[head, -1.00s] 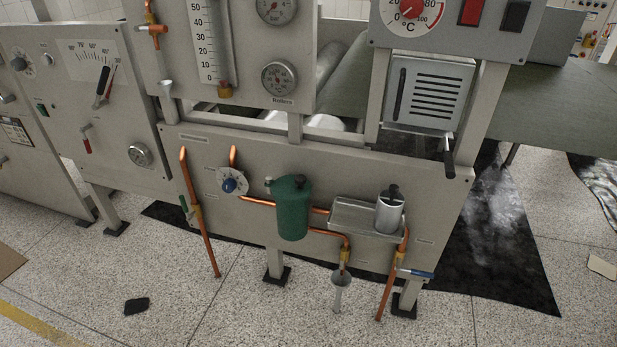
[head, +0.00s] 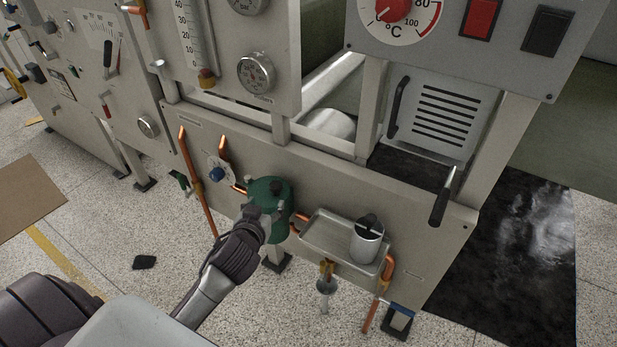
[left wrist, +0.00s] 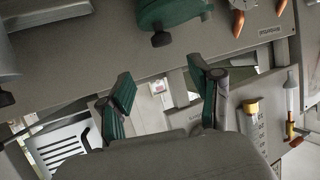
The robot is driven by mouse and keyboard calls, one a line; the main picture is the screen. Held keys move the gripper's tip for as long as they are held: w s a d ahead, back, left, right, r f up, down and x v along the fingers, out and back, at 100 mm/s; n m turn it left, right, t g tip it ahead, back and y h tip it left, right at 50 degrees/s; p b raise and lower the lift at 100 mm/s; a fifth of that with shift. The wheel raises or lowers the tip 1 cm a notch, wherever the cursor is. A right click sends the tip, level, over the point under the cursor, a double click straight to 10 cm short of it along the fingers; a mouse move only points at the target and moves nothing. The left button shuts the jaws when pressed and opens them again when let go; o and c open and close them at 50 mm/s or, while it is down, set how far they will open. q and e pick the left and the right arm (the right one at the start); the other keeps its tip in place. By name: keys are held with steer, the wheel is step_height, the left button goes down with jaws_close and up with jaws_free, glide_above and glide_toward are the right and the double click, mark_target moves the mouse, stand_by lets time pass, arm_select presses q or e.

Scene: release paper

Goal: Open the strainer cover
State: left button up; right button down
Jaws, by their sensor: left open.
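The strainer (head: 271,188) is a dark green cylinder on the pipework of the grey panel, with a dark knob on its top. Its lower part is partly hidden by my left gripper (head: 264,213), which is in front of it in the head view. In the left wrist view the green strainer (left wrist: 168,12) is at the top edge, cut off, with a black knob (left wrist: 161,39) showing. My left gripper (left wrist: 160,78) is open there, its fingers apart with nothing between them. Contact with the strainer cannot be told from the head view. My right gripper is not in view.
A metal tray (head: 312,229) on the panel holds a silver cup (head: 366,246) with a black top. Copper pipes (head: 193,165) and a blue-centred valve dial (head: 216,174) are left of the strainer. A black-handled lever (head: 440,205) sticks out at the right.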

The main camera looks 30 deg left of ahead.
mark_target(275, 185)
arm_select(q)
steer(key=x, duration=1.3)
steer(key=shift+w+a+f, duration=0.1)
steer(key=shift+w+a, duration=0.05)
steer(key=shift+a, duration=0.2)
jaws_close()
